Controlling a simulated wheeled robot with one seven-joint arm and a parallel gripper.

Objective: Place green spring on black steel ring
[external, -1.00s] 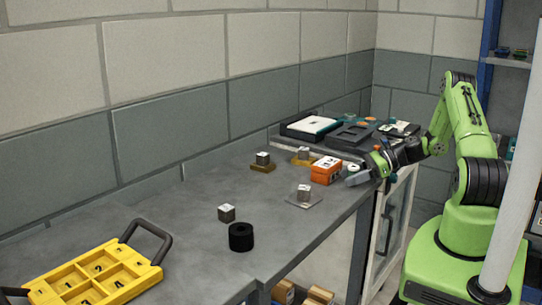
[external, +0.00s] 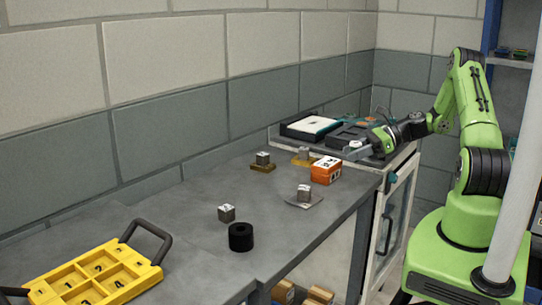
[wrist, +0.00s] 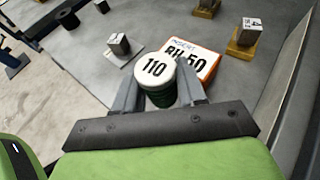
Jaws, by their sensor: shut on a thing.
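The green spring (wrist: 160,97) has a white top marked 110. In the wrist view it sits upright between the two fingers of my gripper (wrist: 159,92), which is shut on it. In the external view my gripper (external: 358,152) is raised over the far right end of the bench, and I cannot make out the spring clearly there. The black steel ring (external: 240,237) stands on the bench near the front edge, well away from my gripper, with nothing on it. A dark round thing at the top left of the wrist view (wrist: 68,18) looks like the same ring.
An orange box (external: 326,170) lies near my gripper. Several steel cubes stand about, one (external: 227,213) just behind the ring, another (external: 304,192) on a grey plate. A yellow numbered tray (external: 141,281) is at front left. Dark trays (external: 312,126) fill the back right.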

